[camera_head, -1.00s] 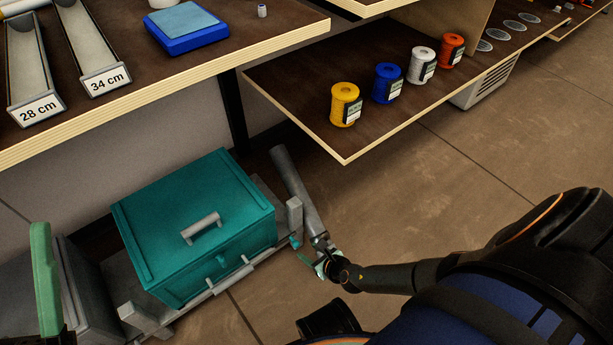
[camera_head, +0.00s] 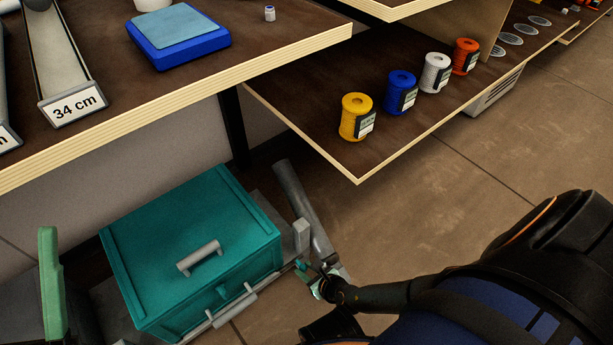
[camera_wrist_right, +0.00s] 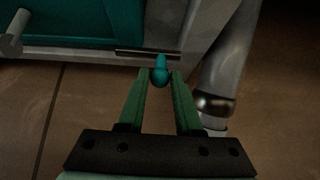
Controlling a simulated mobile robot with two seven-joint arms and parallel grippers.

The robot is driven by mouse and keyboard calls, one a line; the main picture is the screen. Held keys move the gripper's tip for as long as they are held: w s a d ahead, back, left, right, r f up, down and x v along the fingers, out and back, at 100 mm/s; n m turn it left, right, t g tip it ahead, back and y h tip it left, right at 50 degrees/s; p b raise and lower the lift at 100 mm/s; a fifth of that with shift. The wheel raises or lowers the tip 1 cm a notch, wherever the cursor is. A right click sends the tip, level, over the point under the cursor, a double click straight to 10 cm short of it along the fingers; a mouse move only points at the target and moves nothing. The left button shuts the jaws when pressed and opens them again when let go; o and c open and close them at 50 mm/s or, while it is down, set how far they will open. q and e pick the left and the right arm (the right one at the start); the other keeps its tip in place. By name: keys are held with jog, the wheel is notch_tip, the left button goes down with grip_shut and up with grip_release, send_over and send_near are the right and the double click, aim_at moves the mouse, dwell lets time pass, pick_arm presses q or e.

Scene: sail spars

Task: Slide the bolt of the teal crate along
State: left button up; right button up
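The teal crate (camera_head: 190,240) stands low at the lower left, with a grey handle on its lid. A grey bolt (camera_head: 236,306) runs along its front edge. The bolt's teal knob (camera_wrist_right: 160,75) shows in the right wrist view. My right gripper (camera_wrist_right: 161,74) has its green fingertips on either side of this knob, with almost no gap, and appears shut on it. In the head view my right gripper (camera_head: 318,284) is at the crate's right front corner. One green finger of my left gripper (camera_head: 51,285) shows at the left edge; its other finger is not visible.
A grey tube (camera_head: 303,205) stands tilted close beside my right gripper. A shelf (camera_head: 330,150) with yellow, blue, white and orange spools is above. A table with a blue scale (camera_head: 180,45) overhangs the crate. The floor (camera_head: 440,200) to the right is clear.

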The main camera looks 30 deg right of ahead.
jog(key=shift+s, duration=0.1)
grip_shut()
jog(key=shift+d+f, duration=0.1)
jog(key=shift+d, duration=1.85)
jog(key=o, duration=0.6)
grip_release()
pick_arm(q)
jog(key=shift+f, duration=0.1)
pick_arm(e)
jog(key=shift+w, duration=0.2)
pick_arm(q)
notch_tip(320, 180, up, 8)
jog(key=a+p, duration=0.1)
jog(key=p, duration=0.6)
jog(key=shift+s+t, duration=0.25)
jog(key=shift+t, duration=0.05)
pick_arm(e)
jog(key=v, duration=1.2)
jog(key=shift+s+d+r, duration=0.1)
jog(key=shift+s+r, duration=0.1)
jog(key=shift+r, duration=0.05)
